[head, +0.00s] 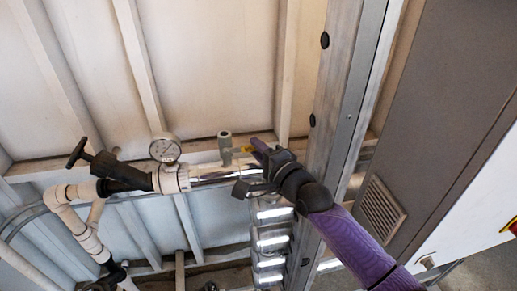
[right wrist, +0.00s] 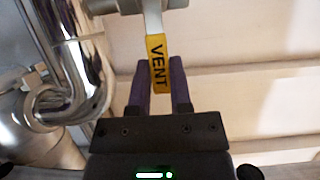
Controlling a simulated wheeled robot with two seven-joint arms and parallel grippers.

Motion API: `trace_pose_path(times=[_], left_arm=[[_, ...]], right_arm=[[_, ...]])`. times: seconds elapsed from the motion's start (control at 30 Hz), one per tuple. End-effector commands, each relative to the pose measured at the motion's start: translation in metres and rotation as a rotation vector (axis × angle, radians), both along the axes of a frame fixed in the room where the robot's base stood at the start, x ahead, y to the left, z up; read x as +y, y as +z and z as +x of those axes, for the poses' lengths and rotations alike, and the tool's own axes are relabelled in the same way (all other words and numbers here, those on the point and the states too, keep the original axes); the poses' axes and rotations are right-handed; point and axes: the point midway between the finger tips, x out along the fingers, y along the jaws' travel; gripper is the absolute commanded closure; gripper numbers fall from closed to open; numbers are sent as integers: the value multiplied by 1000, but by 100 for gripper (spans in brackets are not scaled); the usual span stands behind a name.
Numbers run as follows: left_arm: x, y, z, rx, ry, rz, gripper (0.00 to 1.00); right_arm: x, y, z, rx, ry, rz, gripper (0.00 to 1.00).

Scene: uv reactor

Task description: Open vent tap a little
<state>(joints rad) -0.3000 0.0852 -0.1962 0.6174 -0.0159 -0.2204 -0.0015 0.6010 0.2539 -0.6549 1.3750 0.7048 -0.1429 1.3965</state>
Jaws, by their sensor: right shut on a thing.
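The vent tap handle (right wrist: 157,60) is a yellow lever with "VENT" in black letters, on a pale metal stem. In the right wrist view it hangs from the tap body (right wrist: 135,5) at the top edge. My right gripper (right wrist: 160,76) is shut on the handle, one purple finger on each side of its lower part. In the head view a small bit of the yellow handle (head: 246,149) shows between the grey vent fitting (head: 225,143) and my right gripper (head: 262,152). My gripper hides the rest.
A round pressure gauge (head: 165,149) stands on the pipe left of the tap. A black valve with a T-handle (head: 77,153) is further left. A shiny metal pipe (head: 212,174) runs below the tap. A metal upright (head: 335,100) stands close behind my right arm.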

Motion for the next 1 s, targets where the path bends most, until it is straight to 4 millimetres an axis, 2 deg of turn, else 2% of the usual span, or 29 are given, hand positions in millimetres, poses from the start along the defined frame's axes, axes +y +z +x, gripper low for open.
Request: trace_pose_path(times=[0.33,0.67,1.0], left_arm=[[0,0,-1,1,-1,0,41],[9,0,-1,3,-5,14,41],[7,0,-1,4,-4,11,41]], right_arm=[[0,-1,0,1,0,-1,100],[0,-1,0,2,0,-1,100],[0,-1,0,2,0,-1,100]])
